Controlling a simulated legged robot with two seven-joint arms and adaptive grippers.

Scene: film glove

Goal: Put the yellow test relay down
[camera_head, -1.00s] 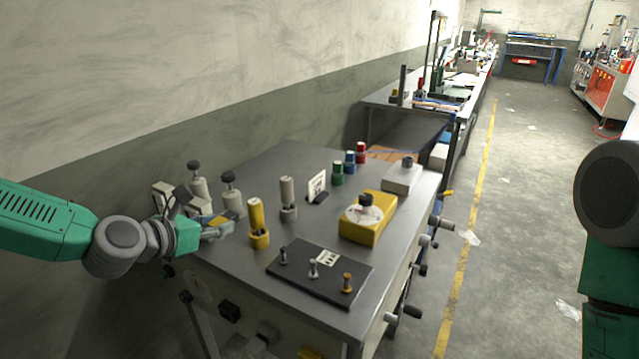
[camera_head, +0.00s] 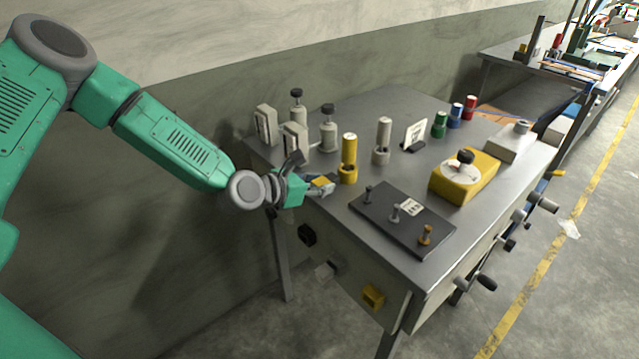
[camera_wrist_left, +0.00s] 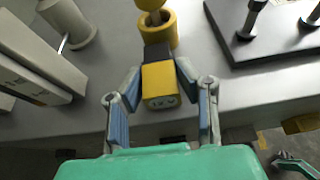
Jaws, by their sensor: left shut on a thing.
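My left gripper (camera_head: 322,186) is at the near left edge of the grey metal table (camera_head: 300,110). In the left wrist view my left gripper (camera_wrist_left: 160,85) has its two fingers shut on the yellow test relay (camera_wrist_left: 160,84), a small yellow block with a dark far end. The relay (camera_head: 320,182) is small and partly hidden by the fingers in the head view. It is just in front of the yellow cylindrical post (camera_head: 348,160); I cannot tell whether it touches the tabletop.
A black plate with pegs (camera_head: 402,218) lies right of the gripper. A yellow box with a dial (camera_head: 464,178) stands farther right. Grey posts (camera_head: 328,130) and pale meters (camera_head: 295,140) stand behind the gripper. Knobs (camera_head: 487,283) stick out from the table's side.

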